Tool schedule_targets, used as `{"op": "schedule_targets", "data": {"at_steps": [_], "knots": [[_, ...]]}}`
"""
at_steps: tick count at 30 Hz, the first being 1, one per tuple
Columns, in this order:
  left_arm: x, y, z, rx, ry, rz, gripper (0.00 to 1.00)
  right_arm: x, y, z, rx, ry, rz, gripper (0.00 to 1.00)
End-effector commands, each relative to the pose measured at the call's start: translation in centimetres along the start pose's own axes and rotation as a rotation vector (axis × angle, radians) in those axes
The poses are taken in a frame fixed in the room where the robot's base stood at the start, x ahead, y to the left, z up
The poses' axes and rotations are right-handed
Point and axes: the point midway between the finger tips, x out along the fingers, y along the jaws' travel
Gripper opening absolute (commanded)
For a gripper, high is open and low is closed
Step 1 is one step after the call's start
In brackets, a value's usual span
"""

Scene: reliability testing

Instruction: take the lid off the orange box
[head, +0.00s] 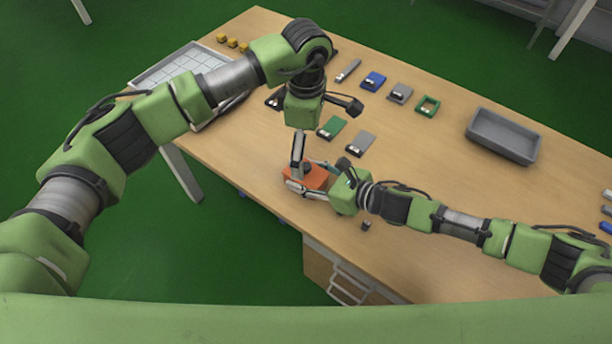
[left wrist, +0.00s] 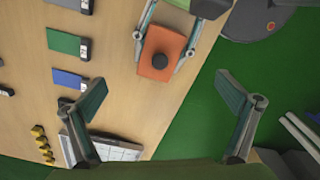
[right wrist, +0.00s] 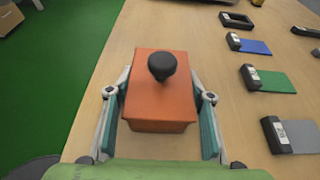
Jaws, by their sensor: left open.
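The orange box (head: 308,178) sits near the table's front left edge with its lid on. The lid (right wrist: 158,85) is orange with a round black knob (right wrist: 161,66); the knob also shows in the left wrist view (left wrist: 160,61). My right gripper (head: 305,186) has its fingers along two opposite sides of the box and is shut on it, as the right wrist view (right wrist: 160,112) shows. My left gripper (head: 298,152) is open and empty, pointing down above the box; in the left wrist view its fingers (left wrist: 165,95) are wide apart. It partly hides the box in the head view.
On the wooden table (head: 430,240) stand a grey bin (head: 503,136) at the right and several small devices, including a green one (head: 331,127) and a blue one (head: 373,81). A white tray (head: 160,72) and yellow pieces (head: 232,42) lie at the far left. The front middle is mostly clear.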

Motion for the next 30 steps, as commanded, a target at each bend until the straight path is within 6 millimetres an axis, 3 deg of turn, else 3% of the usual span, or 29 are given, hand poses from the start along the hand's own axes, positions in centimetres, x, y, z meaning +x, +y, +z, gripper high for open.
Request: {"op": "schedule_targets", "data": {"at_steps": [1, 8, 15, 21, 24, 30], "knots": [[0.0, 0.0, 0.0, 0.0, 0.0, 0.0, 0.99, 0.0, 0.0, 0.0, 0.0, 0.0, 0.0, 0.1], [0.6, -0.3, 1.2, -0.055, -0.101, -0.025, 0.39, 0.0, 0.0, -0.1, 0.001, 0.0, 0.0, 0.1], [0.7, -0.2, 4.7, -0.34, -0.525, -0.129, 0.38, 0.0, 0.0, -0.1, 0.001, 0.001, 0.0, 0.1], [-1.0, 1.6, 4.2, -0.685, -0.913, -0.23, 0.38, 0.0, 0.0, -0.1, 0.001, 0.001, 0.0, 0.1], [-1.3, 0.7, 5.6, -0.851, -1.069, -0.342, 0.38, 0.0, 0.0, -0.1, 0.001, 0.001, 0.0, 0.1], [-2.2, 0.0, 5.1, -1.216, -1.348, -0.594, 0.38, 0.0, 0.0, -0.1, 0.001, 0.001, 0.0, 0.1]]}}
